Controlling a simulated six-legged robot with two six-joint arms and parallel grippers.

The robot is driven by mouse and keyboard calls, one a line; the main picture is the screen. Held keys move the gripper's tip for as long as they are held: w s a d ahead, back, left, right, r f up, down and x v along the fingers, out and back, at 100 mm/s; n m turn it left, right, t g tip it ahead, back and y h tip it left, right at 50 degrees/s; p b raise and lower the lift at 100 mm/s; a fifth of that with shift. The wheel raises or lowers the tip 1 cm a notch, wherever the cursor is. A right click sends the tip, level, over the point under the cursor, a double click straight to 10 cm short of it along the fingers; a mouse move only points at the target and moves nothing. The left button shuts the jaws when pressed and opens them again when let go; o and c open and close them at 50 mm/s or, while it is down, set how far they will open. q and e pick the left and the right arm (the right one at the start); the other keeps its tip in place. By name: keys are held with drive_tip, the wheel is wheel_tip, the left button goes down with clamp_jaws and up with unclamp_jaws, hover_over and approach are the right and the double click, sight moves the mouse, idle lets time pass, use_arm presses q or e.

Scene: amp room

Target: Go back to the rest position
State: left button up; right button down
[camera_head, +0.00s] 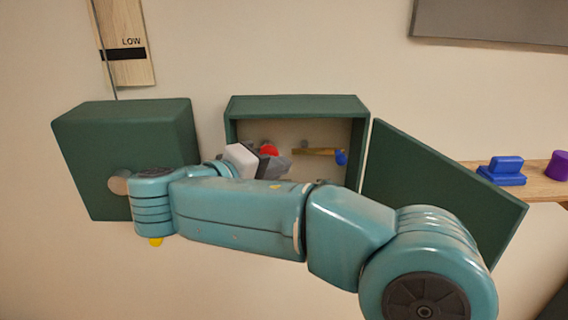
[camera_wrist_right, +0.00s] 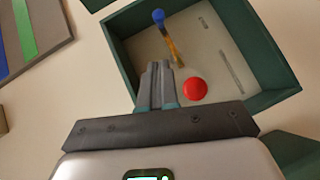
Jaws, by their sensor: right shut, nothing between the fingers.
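My right arm reaches across the head view from the lower right. My right gripper (camera_head: 274,164) is at the open green box (camera_head: 297,103) on the wall, and its fingers are shut with nothing between them. In the wrist view the gripper (camera_wrist_right: 158,72) points into the box. A red round knob (camera_wrist_right: 195,88) is just right of the fingertips; it also shows in the head view (camera_head: 269,150). A brass lever with a blue tip (camera_wrist_right: 158,16) is beyond the fingers. In the head view the blue tip (camera_head: 341,157) is at the right inside. My left gripper is not in view.
The box's green door (camera_head: 440,190) stands open to the right. A closed green box (camera_head: 125,150) with a round knob is at the left, partly behind my arm. A wooden shelf (camera_head: 545,180) at the right holds a blue object (camera_head: 503,171) and a purple one (camera_head: 557,165). A "LOW" board (camera_head: 126,70) hangs above.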

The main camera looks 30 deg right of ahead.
idle(0.4)
drive_tip(key=w+a+f+n+g+y+p, duration=0.1)
drive_tip(key=a+f+n+y, duration=0.2)
drive_tip(key=f, duration=1)
drive_tip(key=w+a+f+n+y, duration=0.1)
drive_tip(key=f+n+y, duration=0.3)
drive_tip(key=f, duration=0.9)
drive_tip(key=s+a+f+m+g+y+p, duration=0.1)
drive_tip(key=s+a+f+m+y, duration=0.2)
drive_tip(key=s+f, duration=0.4)
drive_tip(key=s+a+f+m+y+p, duration=0.1)
drive_tip(key=s+a+f+m+y, duration=0.2)
drive_tip(key=f, duration=0.7)
drive_tip(key=s+a+f+m+g+y+p, duration=0.1)
drive_tip(key=s+a+f+m+y, duration=0.2)
drive_tip(key=s+f, duration=0.5)
drive_tip(key=s+a+y, duration=0.1)
drive_tip(key=s+y, duration=0.1)
drive_tip(key=s, duration=0.1)
drive_tip(key=shift+f+g+y, duration=0.25)
drive_tip(key=shift+g+y, duration=0.05)
drive_tip(key=shift+y, duration=0.1)
